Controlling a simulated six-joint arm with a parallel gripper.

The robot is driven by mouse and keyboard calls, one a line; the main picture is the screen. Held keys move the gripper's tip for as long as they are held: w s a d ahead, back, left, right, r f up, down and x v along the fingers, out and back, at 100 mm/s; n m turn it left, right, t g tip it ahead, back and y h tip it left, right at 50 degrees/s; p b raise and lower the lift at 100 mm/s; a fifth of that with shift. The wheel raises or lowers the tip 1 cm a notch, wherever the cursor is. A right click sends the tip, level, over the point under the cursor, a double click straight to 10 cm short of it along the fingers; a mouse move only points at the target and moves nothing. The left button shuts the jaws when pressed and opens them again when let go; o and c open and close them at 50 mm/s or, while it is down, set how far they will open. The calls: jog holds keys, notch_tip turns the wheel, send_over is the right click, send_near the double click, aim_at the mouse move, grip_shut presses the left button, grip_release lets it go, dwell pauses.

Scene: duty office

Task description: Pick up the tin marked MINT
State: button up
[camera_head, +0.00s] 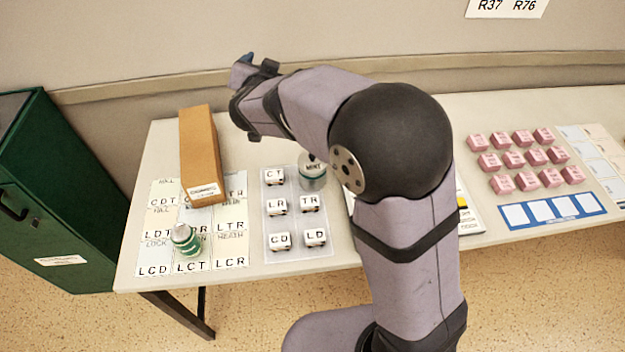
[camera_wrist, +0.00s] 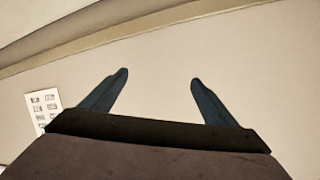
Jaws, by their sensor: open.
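The tin does not show in the wrist view.
A green tin (camera_head: 184,239) stands on a lettered card sheet (camera_head: 153,254). A brown box (camera_head: 199,150) lies behind it. A pale tray (camera_head: 272,244) holds several marked blocks. Pink blocks (camera_head: 513,159) stand at the right. A green cabinet (camera_head: 55,190) is left of the table.

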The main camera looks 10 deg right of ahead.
notch_tip(320, 180, down, 4)
jog(key=s+d+m+g+h+b, duration=0.2)
jog(key=s+m+h, duration=0.15)
jog(key=h, duration=0.25)
jog(key=m+g+h, duration=0.2)
jog(key=g+h, duration=0.1)
jog(key=g, duration=0.1)
send_over(303, 174)
jog(key=s+a, duration=0.2)
jog(key=a, duration=0.1)
notch_tip(303, 174, down, 5)
jog(key=f, duration=1.8)
jog(key=shift+w+d+f+b, duration=0.2)
jog(key=shift+d+f+b, duration=0.1)
jog(key=shift+p+x, duration=0.8)
jog(key=shift+x, duration=0.8)
jog(key=shift+p+x, duration=0.75)
jog(key=shift+x, duration=1.3)
jog(key=shift+w+a+f, duration=0.1)
jog(key=shift+f, duration=0.05)
jog(key=shift+c, duration=0.5)
jog(key=c, duration=1.3)
jog(key=shift+r, duration=0.2)
